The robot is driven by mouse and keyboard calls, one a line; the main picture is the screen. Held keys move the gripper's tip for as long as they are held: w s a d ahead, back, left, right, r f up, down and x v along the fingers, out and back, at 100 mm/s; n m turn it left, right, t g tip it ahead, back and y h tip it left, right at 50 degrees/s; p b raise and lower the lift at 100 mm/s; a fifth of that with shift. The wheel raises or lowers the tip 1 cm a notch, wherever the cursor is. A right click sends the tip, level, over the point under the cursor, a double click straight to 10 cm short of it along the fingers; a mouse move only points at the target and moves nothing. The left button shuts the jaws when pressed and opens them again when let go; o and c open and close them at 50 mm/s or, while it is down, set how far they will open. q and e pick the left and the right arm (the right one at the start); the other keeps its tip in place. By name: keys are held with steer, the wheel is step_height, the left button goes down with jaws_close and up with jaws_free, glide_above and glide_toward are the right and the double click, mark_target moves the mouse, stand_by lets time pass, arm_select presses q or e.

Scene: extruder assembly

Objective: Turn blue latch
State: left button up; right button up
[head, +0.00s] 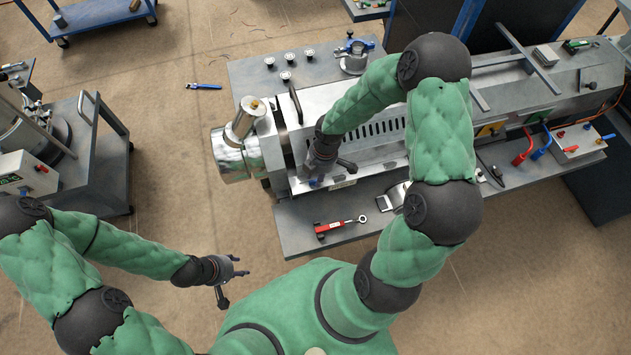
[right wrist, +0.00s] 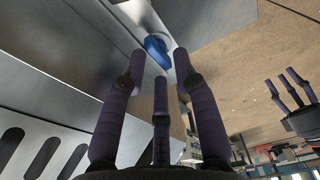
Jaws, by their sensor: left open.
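The blue latch (right wrist: 157,52) shows in the right wrist view, mounted near a corner of the metal housing. My right gripper (head: 330,172) is at the front side of the extruder in the head view. In the right wrist view, the right gripper's (right wrist: 159,62) fingers are spread, with the latch just beyond and between their tips; I cannot tell whether they touch it. My left gripper (head: 234,282) is open and empty above the floor, away from the extruder. It also shows in the right wrist view (right wrist: 290,88).
The extruder (head: 370,130) stands on a grey bench (head: 290,235). A red-handled tool (head: 338,226) lies on the bench's front ledge. A metal cylinder (head: 232,155) sticks out at the left end.

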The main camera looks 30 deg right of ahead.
mark_target(315, 182)
step_height(315, 182, down, 2)
steer(key=shift+s+a+f+b, duration=0.1)
steer(key=shift+f+b, duration=0.1)
steer(key=shift+b, duration=0.65)
steer(key=shift+r, duration=0.15)
steer(key=shift+s+a, duration=0.2)
steer(key=shift+a, duration=0.25)
steer(key=o, duration=0.3)
steer(key=shift+a, duration=0.1)
steer(key=o, duration=0.3)
